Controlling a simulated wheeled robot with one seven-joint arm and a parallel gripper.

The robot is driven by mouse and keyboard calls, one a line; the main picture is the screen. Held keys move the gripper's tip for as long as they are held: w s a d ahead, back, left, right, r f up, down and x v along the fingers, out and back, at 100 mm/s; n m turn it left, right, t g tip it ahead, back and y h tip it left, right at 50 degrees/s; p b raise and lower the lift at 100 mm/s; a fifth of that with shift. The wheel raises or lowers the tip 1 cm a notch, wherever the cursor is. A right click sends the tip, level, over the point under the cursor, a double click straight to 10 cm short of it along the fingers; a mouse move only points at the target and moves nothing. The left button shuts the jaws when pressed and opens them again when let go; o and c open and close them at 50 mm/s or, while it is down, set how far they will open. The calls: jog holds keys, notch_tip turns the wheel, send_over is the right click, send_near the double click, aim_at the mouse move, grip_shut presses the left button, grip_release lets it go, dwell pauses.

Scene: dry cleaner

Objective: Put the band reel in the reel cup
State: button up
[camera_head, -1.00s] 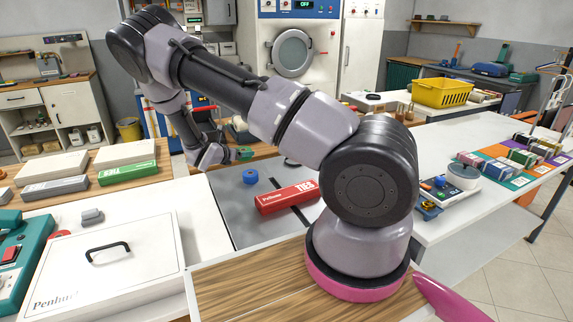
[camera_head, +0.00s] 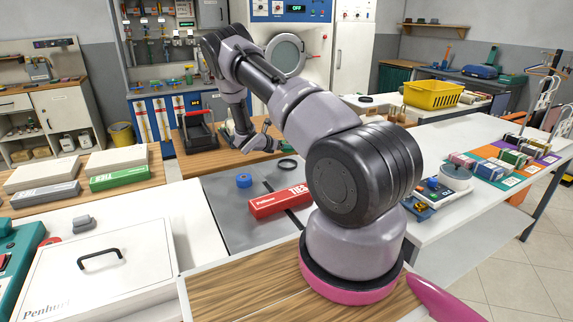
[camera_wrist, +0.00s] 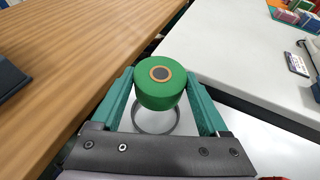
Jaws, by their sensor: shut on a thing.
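In the wrist view a green reel (camera_wrist: 158,95) with a tan ring and dark centre on its top sits between the teal fingers of my gripper (camera_wrist: 161,84). The fingers are shut on it. Behind and below it shows a round grey ring-like rim (camera_wrist: 157,122), probably the reel cup, partly hidden by the reel. In the head view a dark ring (camera_head: 288,163) lies on the grey mat, near my gripper (camera_head: 268,136), which is up and to its left. The green reel is not clearly visible in the head view.
A blue reel (camera_head: 244,180) and a red TIES box (camera_head: 279,201) are on the grey mat (camera_head: 222,205).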

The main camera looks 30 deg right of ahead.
notch_tip(320, 180, down, 8)
jog(key=shift+r, duration=0.2)
jog(key=shift+f, duration=0.1)
jog(key=o, duration=1.3)
jog(key=shift+c, duration=0.2)
